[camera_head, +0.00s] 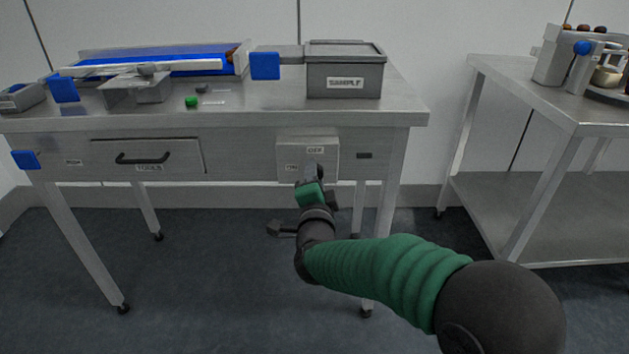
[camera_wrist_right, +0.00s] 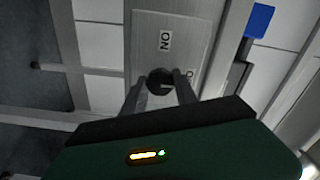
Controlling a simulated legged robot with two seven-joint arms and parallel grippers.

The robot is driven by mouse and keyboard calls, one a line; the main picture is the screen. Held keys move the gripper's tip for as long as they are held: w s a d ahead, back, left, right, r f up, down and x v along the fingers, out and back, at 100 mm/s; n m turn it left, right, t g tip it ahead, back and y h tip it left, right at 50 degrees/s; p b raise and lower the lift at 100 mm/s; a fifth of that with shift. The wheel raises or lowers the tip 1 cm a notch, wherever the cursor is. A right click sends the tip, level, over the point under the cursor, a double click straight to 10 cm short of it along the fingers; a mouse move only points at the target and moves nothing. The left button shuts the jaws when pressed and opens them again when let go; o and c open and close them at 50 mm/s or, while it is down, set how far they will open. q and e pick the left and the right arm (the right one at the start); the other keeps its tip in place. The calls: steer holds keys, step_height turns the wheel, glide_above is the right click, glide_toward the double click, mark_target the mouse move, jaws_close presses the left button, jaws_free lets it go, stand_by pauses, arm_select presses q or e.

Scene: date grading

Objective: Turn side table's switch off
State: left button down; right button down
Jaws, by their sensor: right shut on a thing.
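A grey switch box (camera_head: 290,146) is mounted on the front of the steel table, right of the drawer. It carries an OFF label (camera_head: 315,150) at the top and a partly covered label at the left. My right gripper (camera_head: 313,172) is at the lower part of the box. In the right wrist view its two fingers (camera_wrist_right: 160,88) are shut on a round dark switch knob (camera_wrist_right: 159,76), one on each side. An ON label (camera_wrist_right: 165,40) shows on the box (camera_wrist_right: 147,22) there. I cannot tell where the knob points. My left gripper is not in view.
The steel table (camera_head: 250,119) bears a grey SAMPLE bin (camera_head: 345,92), a blue belt (camera_head: 190,66) and a green button (camera_head: 191,101). A TOOLS drawer (camera_head: 185,148) is left of the box. A second steel table (camera_head: 560,118) stands at the right. Floor below is mostly clear.

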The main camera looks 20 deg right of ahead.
steer(key=shift+f+m, duration=0.25)
steer(key=shift+m, duration=0.05)
steer(key=c, duration=1.4)
jaws_free()
steer(key=o, duration=0.4)
steer(key=shift+r, duration=0.1)
steer(key=shift+o, duration=0.2)
steer(key=p+v, duration=0.4)
steer(key=v, duration=1.2)
steer(key=shift+s, duration=0.4)
steer(key=shift+a, duration=0.1)
